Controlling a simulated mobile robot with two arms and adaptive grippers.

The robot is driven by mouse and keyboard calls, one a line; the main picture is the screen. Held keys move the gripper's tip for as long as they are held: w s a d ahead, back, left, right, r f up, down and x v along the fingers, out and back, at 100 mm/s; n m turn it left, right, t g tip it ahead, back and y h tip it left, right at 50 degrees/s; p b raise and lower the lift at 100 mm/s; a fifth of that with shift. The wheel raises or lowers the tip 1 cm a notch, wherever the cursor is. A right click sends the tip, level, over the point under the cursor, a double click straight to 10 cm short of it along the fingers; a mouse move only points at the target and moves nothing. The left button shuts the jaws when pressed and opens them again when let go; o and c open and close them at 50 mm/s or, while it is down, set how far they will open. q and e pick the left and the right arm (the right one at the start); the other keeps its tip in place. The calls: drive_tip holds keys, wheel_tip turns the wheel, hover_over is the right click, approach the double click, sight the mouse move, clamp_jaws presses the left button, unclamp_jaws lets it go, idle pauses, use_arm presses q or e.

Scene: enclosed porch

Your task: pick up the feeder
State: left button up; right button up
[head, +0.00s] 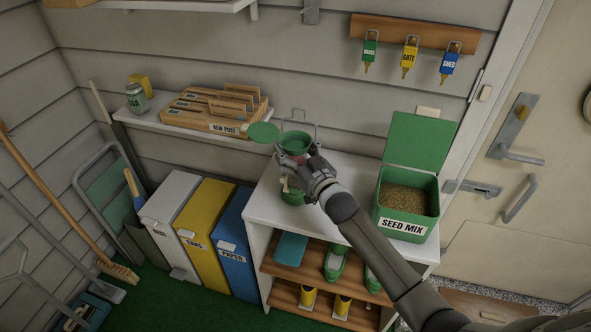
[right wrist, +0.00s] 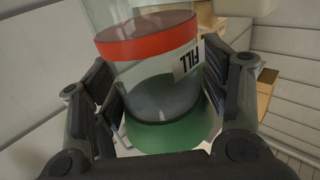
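The feeder (head: 295,143) stands on top of the white shelf unit, with a green rim, a wire hanger and a green base. Its round green lid (head: 263,132) stands out to the left. My right gripper (head: 296,170) is at the feeder's middle and hides part of it. In the right wrist view, the feeder's clear tube (right wrist: 150,82), with a red band and an upside-down FILL label, lies between the two fingers of my right gripper (right wrist: 163,95). I cannot tell whether both fingers press on it. My left gripper is not in view.
An open green SEED MIX bin (head: 405,226) stands right of the feeder on the white shelf unit (head: 262,212). A wall shelf (head: 180,130) with a NEW POST box is to the left. Several bins stand below. A door (head: 545,150) is at right.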

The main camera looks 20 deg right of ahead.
drive_tip(key=c, duration=0.9)
drive_tip(key=shift+c, duration=0.6)
drive_tip(key=shift+r, duration=0.15)
